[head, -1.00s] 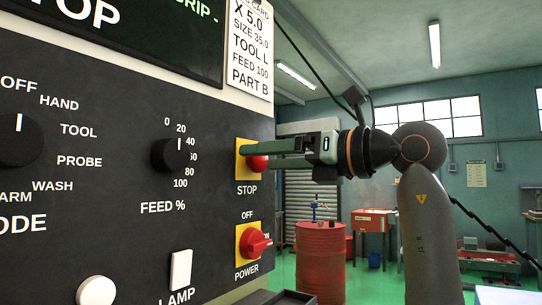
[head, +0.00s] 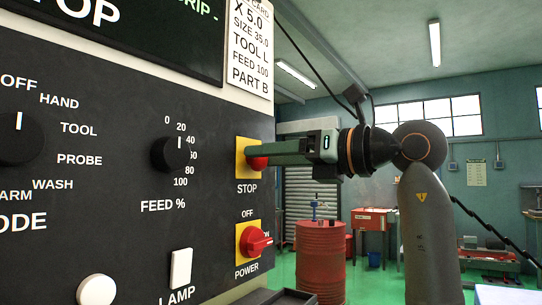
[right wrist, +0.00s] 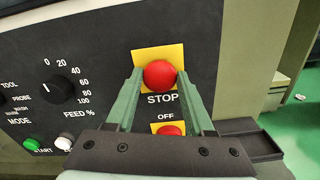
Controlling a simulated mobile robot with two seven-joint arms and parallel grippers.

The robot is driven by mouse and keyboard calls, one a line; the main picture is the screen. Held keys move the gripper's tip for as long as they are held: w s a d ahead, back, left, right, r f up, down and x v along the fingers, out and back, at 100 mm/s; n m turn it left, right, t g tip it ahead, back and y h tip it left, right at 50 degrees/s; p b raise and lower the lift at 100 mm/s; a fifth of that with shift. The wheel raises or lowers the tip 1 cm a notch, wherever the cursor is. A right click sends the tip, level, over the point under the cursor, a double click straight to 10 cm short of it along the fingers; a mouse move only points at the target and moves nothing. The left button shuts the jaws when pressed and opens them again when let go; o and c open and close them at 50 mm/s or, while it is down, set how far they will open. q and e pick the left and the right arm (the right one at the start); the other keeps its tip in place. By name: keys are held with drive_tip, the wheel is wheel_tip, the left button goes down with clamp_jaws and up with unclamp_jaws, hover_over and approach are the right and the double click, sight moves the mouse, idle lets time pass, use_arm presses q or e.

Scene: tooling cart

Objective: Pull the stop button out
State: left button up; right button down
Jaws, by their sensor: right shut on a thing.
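The red stop button (right wrist: 159,74) sits on a yellow plate (right wrist: 146,54) above the word STOP on the dark control panel. In the head view the stop button (head: 257,163) is partly hidden behind my right gripper (head: 258,153). In the right wrist view the two green fingers of my right gripper (right wrist: 159,78) stand on either side of the button, shut on it. My left gripper is in neither view.
The red power knob (head: 257,242) is on its own yellow plate just below. The feed dial (head: 171,154) and a white lamp switch (head: 181,269) are to the left. A dark tray (right wrist: 250,139) juts out at the panel's lower right. A red drum (head: 320,260) stands behind.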

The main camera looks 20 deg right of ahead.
drive_tip(key=shift+s+d, duration=0.3)
drive_tip(key=shift+s, duration=0.1)
drive_tip(key=c, duration=0.7)
unclamp_jaws()
drive_tip(key=shift+c, duration=0.2)
drive_tip(key=o, duration=0.3)
drive_tip(key=shift+s+d, duration=0.1)
drive_tip(key=shift+o, duration=0.9)
drive_tip(key=b+v, duration=0.1)
drive_tip(key=v, duration=1.1)
drive_tip(key=shift+s, duration=0.2)
drive_tip(key=shift+d, duration=0.15)
